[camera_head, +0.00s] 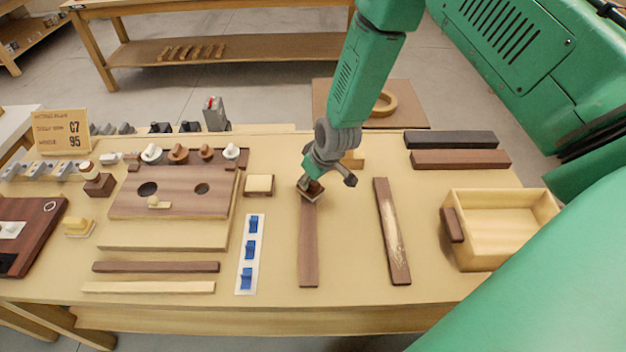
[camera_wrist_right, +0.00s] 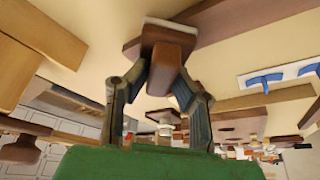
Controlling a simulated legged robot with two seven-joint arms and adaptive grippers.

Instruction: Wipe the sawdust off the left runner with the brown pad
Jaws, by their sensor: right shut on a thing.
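My right gripper (camera_head: 314,180) is shut on the brown pad (camera_head: 312,190), at the far end of the left runner (camera_head: 308,250). In the right wrist view the gripper (camera_wrist_right: 165,85) grips the brown block of the pad (camera_wrist_right: 165,50), which has a pale layer on its far side. The pad is at the runner's surface; whether it touches I cannot tell. The visible part of the left runner looks plain brown, without a pale streak; its far end is covered by the pad. The right runner (camera_head: 381,215) carries a pale sawdust streak. My left gripper is not in view.
An open wooden drawer box (camera_head: 485,257) stands at the right. A white strip with blue clips (camera_head: 238,270) and a small cream-topped block (camera_head: 259,185) lie left of the left runner. Dark bars (camera_head: 450,140) lie at the back right. Bare bench separates the runners.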

